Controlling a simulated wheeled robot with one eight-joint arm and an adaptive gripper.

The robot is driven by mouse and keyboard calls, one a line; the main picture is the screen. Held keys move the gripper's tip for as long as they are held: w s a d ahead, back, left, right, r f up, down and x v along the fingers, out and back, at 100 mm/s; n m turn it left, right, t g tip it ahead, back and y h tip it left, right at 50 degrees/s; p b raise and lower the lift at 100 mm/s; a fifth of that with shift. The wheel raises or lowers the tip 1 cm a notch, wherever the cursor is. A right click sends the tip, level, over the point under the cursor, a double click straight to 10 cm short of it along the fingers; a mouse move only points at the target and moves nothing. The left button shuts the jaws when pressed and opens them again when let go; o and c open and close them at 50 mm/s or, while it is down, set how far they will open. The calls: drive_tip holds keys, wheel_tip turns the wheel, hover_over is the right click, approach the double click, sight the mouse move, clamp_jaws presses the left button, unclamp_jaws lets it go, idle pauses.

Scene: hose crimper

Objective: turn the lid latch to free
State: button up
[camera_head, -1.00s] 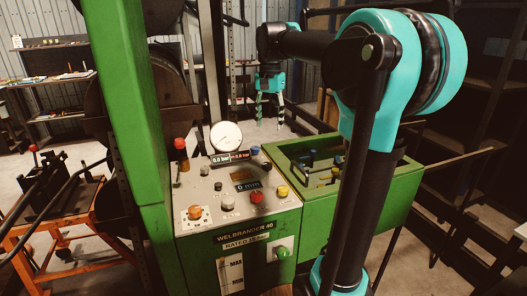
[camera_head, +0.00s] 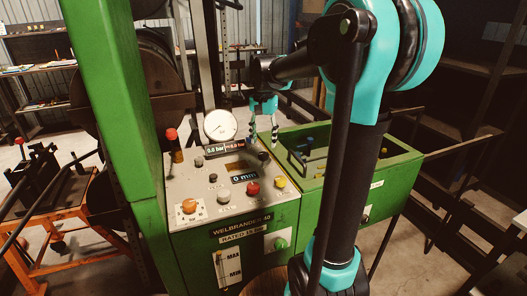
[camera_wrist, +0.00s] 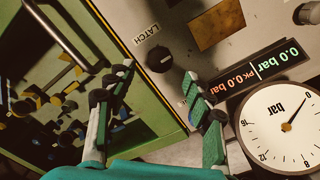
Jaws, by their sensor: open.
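The latch knob (camera_wrist: 160,59) is a round black knob on the grey panel, beside the printed word LATCH, in the wrist view. A small light mark shows on it. My gripper (camera_wrist: 158,76) is open and empty. Its two fingers stand on either side of the knob in that view, apparently short of it, with no contact visible. In the head view my gripper (camera_head: 263,138) points down over the panel's back right corner, beside the gauge. A dark knob (camera_head: 263,156) shows just below the fingertips there.
A round pressure gauge (camera_head: 220,126) and a pressure display (camera_head: 226,148) stand close left of my gripper. Several coloured buttons, including a red one (camera_head: 253,188), sit on the panel. The open green bin (camera_head: 375,165) with tools lies to the right.

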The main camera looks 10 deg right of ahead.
sight(264, 154)
drive_tip(key=shift+f, duration=2.6)
drive_tip(key=shift+c, duration=0.5)
drive_tip(key=c, duration=1.1)
drive_tip(key=shift+o, duration=0.2)
